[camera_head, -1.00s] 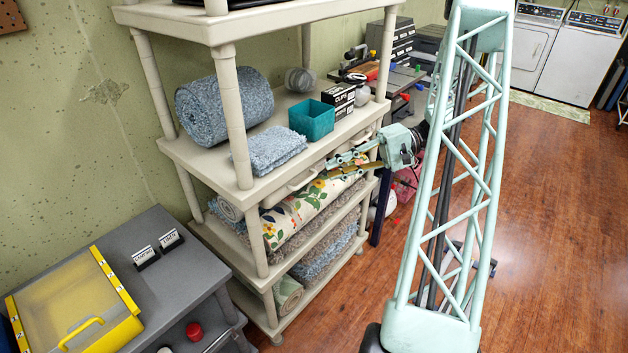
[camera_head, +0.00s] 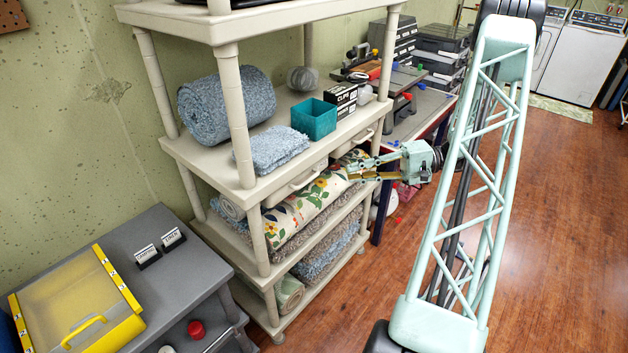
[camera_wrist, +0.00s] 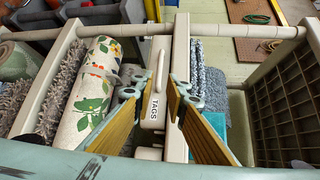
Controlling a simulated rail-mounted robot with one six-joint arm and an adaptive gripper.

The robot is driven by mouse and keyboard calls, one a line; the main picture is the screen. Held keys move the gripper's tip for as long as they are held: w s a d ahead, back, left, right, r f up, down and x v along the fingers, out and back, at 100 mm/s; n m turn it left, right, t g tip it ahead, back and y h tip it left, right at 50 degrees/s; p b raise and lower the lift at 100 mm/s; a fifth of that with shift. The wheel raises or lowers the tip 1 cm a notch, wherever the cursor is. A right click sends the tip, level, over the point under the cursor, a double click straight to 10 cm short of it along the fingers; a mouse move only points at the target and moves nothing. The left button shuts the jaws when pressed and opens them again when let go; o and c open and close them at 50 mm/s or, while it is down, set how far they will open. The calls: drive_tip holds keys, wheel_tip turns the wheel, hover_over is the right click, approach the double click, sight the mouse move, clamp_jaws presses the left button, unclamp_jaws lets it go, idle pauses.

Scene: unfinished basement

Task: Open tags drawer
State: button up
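The tags drawer is a beige front with a bar handle and a white label reading TAGS (camera_wrist: 155,107), seen in the wrist view. It appears to be the left drawer (camera_head: 300,182) under the shelf holding the blue mat and teal box. It looks shut or nearly so; I cannot tell exactly. My gripper (camera_head: 352,171) is open and empty, in front of the shelf and right of that handle. In the wrist view my gripper (camera_wrist: 154,94) has its two fingers spread to either side of the label in the picture, apparently standing off from the front.
A second drawer (camera_head: 362,139) sits to the right under the same shelf. A teal box (camera_head: 313,119) and blue mat (camera_head: 270,149) lie above. A floral rug roll (camera_head: 308,202) lies below. A shelf post (camera_head: 385,85) stands near my gripper. The floor (camera_head: 560,230) is clear at right.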

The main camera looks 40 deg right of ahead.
drive_tip(key=b+x, duration=0.1)
drive_tip(key=x, duration=1.2)
drive_tip(key=shift+w+a, duration=0.2)
drive_tip(key=shift+a, duration=0.1)
drive_tip(key=shift+f, duration=0.1)
clamp_jaws()
drive_tip(key=shift+s, duration=0.1)
